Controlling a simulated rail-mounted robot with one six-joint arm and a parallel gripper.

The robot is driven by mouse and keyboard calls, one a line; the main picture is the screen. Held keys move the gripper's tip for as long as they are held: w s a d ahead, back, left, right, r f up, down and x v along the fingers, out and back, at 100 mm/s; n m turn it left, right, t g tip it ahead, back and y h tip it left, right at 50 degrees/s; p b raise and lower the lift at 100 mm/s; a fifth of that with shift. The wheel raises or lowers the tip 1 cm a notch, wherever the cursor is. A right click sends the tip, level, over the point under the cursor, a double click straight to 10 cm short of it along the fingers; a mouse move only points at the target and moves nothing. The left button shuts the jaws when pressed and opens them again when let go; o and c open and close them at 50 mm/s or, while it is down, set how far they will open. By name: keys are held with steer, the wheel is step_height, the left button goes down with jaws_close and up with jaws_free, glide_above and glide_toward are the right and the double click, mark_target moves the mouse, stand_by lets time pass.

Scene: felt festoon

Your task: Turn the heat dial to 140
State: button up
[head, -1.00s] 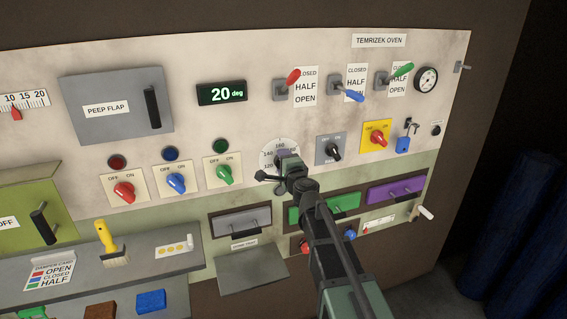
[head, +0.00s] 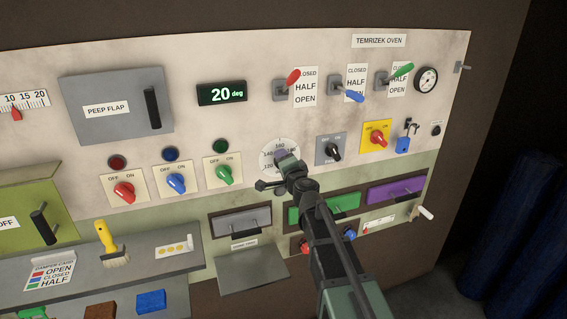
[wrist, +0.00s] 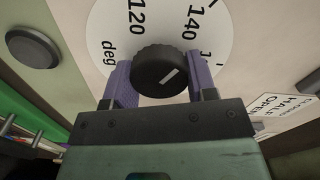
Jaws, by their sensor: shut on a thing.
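The heat dial has a round white scale plate (head: 268,146), partly covered by my gripper (head: 283,156) in the head view. In the wrist view, its black ridged knob (wrist: 158,70) sits between the two purple fingers of my gripper, which is shut on it. The white mark on the knob slants up and to the right. The 120 and 140 marks on the plate (wrist: 165,22) show above the knob, with another number cut off at the right. The mark seems to point to the right of 140; the exact reading is unclear. The display (head: 222,93) reads 20 deg.
A grey switch (head: 331,149) and a yellow switch (head: 376,135) are right of the dial; a green-knobbed switch (head: 224,171) is left. Grey (head: 241,222), green and purple drawers lie below. Levers (head: 287,79) stand above.

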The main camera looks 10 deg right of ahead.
steer(key=o, duration=0.9)
steer(key=s, duration=0.3)
steer(key=s+d, duration=0.1)
steer(key=s, duration=0.6)
steer(key=shift+s+d, duration=0.25)
steer(key=shift+s, duration=0.15)
